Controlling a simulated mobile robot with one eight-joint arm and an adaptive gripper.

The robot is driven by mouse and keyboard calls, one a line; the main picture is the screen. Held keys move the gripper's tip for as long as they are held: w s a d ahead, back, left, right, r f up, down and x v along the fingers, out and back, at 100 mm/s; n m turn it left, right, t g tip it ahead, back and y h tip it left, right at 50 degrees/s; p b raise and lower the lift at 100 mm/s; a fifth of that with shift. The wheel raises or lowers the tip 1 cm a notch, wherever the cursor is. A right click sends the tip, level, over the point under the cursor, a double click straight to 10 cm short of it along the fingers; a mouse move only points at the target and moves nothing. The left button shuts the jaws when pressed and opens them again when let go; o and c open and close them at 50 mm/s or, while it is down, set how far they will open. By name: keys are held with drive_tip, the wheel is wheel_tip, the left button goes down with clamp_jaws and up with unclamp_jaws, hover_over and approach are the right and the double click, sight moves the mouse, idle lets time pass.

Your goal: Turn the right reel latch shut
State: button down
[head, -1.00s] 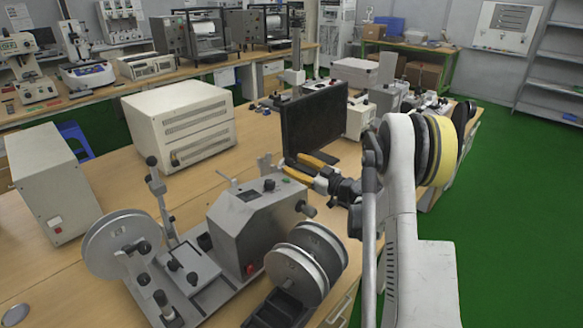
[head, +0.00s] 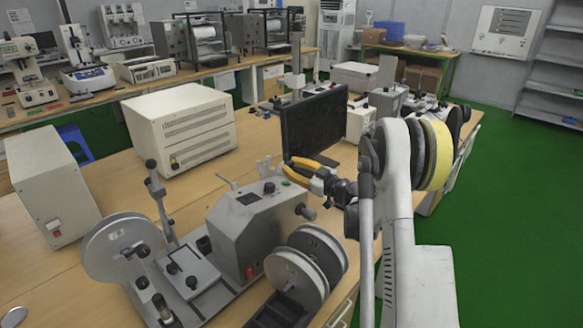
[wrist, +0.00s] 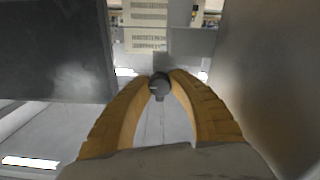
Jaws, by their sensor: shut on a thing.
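The grey reel machine (head: 238,228) stands at the table's front, with a left reel (head: 118,247) and a pair of right reels (head: 297,275). My gripper (head: 290,171) has yellow fingers and reaches in from the right, behind the machine's top in the head view. In the wrist view my gripper (wrist: 160,78) is shut on a small dark round knob (wrist: 159,88), which sits between the fingertips. It may be the right reel latch; the head view does not show it clearly. What lies under the knob is mostly hidden by the fingers.
A black upright panel (head: 314,122) stands close beyond my fingers; a dark panel (wrist: 55,50) fills the wrist view's left. A cream box (head: 180,128) and a smaller one (head: 55,180) stand on the table (head: 120,178). Green floor (head: 500,200) is clear at right.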

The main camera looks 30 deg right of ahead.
drive_tip(key=shift+n, duration=0.3)
drive_tip(key=n+b, duration=0.1)
drive_tip(key=n, duration=0.2)
drive_tip(key=shift+n, duration=0.4)
drive_tip(key=n, duration=0.4)
drive_tip(key=shift+n, duration=0.3)
drive_tip(key=n+b, duration=0.1)
drive_tip(key=n, duration=0.3)
drive_tip(key=shift+n, duration=2.2)
drive_tip(key=c, duration=1.2)
unclamp_jaws()
drive_tip(key=shift+o, duration=0.2)
